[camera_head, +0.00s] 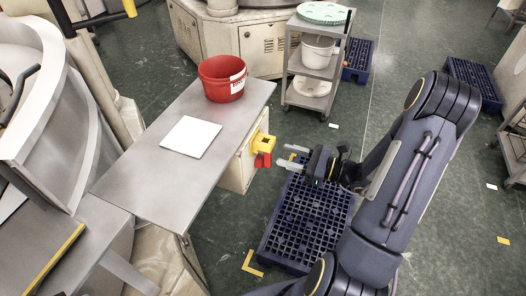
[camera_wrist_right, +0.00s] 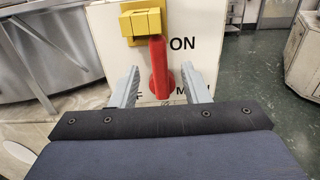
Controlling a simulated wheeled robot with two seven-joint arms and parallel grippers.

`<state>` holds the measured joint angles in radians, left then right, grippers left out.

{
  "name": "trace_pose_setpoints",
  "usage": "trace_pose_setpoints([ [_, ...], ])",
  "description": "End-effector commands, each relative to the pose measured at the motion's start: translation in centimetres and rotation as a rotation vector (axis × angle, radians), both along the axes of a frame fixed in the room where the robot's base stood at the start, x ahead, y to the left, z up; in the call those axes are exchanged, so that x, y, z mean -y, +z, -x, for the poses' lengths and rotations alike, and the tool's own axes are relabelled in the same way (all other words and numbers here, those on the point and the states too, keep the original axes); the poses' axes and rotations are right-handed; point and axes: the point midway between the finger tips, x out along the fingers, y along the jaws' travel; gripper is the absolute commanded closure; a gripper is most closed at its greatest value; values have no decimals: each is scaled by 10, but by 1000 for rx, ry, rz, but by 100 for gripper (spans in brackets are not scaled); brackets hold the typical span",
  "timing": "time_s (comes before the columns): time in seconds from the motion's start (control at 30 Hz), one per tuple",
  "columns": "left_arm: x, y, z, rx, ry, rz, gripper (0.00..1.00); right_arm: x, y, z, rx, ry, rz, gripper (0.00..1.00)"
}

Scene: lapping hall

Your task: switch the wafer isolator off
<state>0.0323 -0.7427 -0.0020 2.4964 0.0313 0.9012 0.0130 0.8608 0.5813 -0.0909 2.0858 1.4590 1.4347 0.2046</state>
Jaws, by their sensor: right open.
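The wafer isolator shows in the head view as a yellow body (camera_head: 264,143) with a red handle (camera_head: 262,160), on the cream panel at the table's right end. In the right wrist view the yellow body (camera_wrist_right: 142,23) sits above the red handle (camera_wrist_right: 159,68), which looks upright. "ON" is printed right of the handle; lettering at lower left is partly hidden, only an "F" showing. My right gripper (camera_head: 282,155) is open and empty, facing the handle with a small gap. In the wrist view its fingers flank the handle without visible contact. My left gripper is out of view.
A steel table (camera_head: 150,177) holds a red bucket (camera_head: 222,79) and a white sheet (camera_head: 191,137). A dark blue pallet (camera_head: 300,225) lies on the floor below my right arm. A grey trolley (camera_head: 313,70) stands behind. Green floor is free between trolley and pallet.

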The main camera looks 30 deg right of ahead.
Motion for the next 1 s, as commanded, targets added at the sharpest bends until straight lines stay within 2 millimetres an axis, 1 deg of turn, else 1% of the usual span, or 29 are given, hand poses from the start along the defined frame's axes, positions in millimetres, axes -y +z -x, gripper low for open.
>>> trace_pose_setpoints([
  [0.03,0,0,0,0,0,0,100,-7,1,-6,2,5,-1,58],
  [0.2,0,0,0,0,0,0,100,-26,0,-27,1,8,-1,58],
  [0.4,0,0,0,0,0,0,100,-41,1,-45,2,7,1,58],
  [0.53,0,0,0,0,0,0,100,-44,0,-50,0,4,1,58],
  [0.77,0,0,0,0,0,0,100,-45,1,-50,1,4,2,58],
  [1.0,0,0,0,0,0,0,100,-44,1,-50,1,5,2,90],
])
